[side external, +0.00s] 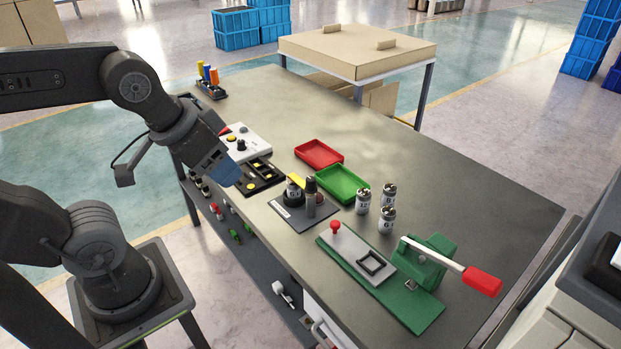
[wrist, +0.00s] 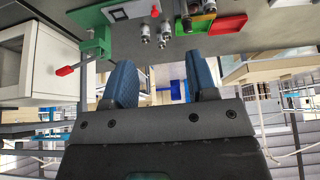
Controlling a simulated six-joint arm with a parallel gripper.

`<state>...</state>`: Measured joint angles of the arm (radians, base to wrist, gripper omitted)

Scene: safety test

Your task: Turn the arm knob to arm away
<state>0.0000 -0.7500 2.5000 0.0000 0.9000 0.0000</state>
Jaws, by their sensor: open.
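A white control panel (side external: 250,139) lies on the bench at the left, partly behind my gripper. It carries a black knob (side external: 241,145), a yellow button and a red part; I cannot read its markings or the knob's setting. My gripper (side external: 228,178) has blue fingers and hangs just left of and in front of the panel in the side external view, apart from the knob. In the wrist view its fingers (wrist: 160,66) are spread with nothing between them. I cannot make out the panel in the wrist view.
A black tray (side external: 262,178) with yellow pieces lies close to my gripper. Red (side external: 320,152) and green (side external: 343,184) trays, several small canisters (side external: 387,219) and a green lever press (side external: 425,262) stand further right.

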